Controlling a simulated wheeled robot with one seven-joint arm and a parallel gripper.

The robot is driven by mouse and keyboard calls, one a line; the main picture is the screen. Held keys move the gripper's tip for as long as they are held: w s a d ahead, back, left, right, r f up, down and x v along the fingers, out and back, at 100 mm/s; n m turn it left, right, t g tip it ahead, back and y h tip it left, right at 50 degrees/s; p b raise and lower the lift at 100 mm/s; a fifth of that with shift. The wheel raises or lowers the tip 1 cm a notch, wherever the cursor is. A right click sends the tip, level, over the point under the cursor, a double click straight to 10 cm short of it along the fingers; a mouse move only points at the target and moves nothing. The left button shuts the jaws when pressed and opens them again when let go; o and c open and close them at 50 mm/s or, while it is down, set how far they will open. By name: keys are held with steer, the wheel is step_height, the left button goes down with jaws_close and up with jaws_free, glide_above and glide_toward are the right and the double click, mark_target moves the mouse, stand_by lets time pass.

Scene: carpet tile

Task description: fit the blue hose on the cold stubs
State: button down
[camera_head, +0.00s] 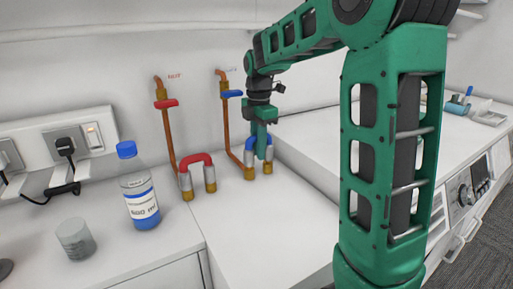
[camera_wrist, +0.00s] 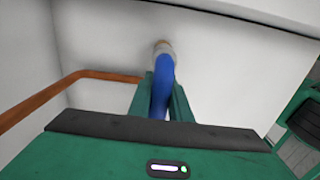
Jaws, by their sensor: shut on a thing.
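The blue hose (camera_head: 249,145) is a short upside-down U with grey collars, upright at the cold stubs. The cold stubs (camera_head: 249,174) are brass, below the blue valve handle (camera_head: 231,94). The collars appear to meet the stubs; I cannot tell how far they are pushed on. My gripper (camera_head: 262,153) points down and is shut on the top of the hose bend. In the wrist view the hose (camera_wrist: 161,85) runs between the two green fingers of my gripper (camera_wrist: 161,95), with one collar (camera_wrist: 162,47) showing at its far end.
The red hose (camera_head: 195,159) stands on the neighbouring stubs at the left, under the red valve handle (camera_head: 166,104). A blue-capped bottle (camera_head: 138,187) and a clear beaker (camera_head: 75,240) stand farther left. A raised white block (camera_head: 330,135) is close on the right. The front counter is clear.

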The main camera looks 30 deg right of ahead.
steer(key=shift+f, duration=0.55)
steer(key=c, duration=1.6)
jaws_free()
steer(key=shift+o, duration=0.2)
step_height(320, 180, up, 11)
steer(key=shift+w+f, duration=0.1)
steer(key=shift+f, duration=0.05)
